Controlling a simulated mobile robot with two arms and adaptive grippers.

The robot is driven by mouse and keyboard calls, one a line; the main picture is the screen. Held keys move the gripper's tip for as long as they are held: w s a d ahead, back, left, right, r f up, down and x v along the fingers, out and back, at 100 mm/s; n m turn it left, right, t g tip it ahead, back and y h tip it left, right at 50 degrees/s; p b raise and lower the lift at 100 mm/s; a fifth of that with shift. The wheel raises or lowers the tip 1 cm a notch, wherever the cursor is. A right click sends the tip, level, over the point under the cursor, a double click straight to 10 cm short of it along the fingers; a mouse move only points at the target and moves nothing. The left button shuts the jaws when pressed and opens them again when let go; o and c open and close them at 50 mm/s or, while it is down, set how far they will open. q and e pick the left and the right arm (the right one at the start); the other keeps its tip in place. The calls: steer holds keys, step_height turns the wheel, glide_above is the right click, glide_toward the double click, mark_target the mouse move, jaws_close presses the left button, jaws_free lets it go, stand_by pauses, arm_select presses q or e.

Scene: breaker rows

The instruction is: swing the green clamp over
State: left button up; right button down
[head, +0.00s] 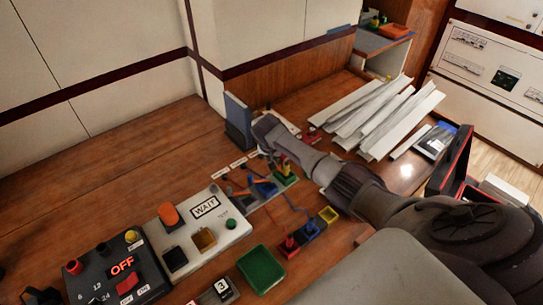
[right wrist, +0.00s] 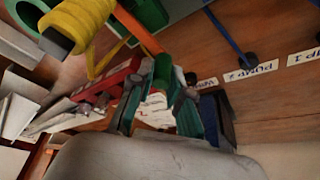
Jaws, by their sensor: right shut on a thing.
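In the right wrist view my right gripper (right wrist: 160,98) is shut on a green piece (right wrist: 159,108), which I take to be the green clamp. An orange strip runs from near this piece toward the top of the view. In the head view my right arm reaches in from the right over the bench and hides much of its own gripper and the grip. A green block (head: 286,180) with yellow and red parts shows beside the arm. Dark shapes (head: 40,296) at the bottom left edge may be my left gripper; they are cut off and unclear.
A white WAIT box (head: 190,232) and a dark OFF panel (head: 118,272) stand to the left. A green tray (head: 261,269) lies in front. White channels (head: 375,115) are heaped behind my arm. A yellow piece (right wrist: 88,22) is close in the right wrist view.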

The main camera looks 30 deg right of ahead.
steer(key=shift+d+m, duration=0.2)
steer(key=shift+m, duration=0.2)
steer(key=c, duration=1.1)
jaws_free()
steer(key=v, duration=1.2)
steer(key=shift+a, duration=0.15)
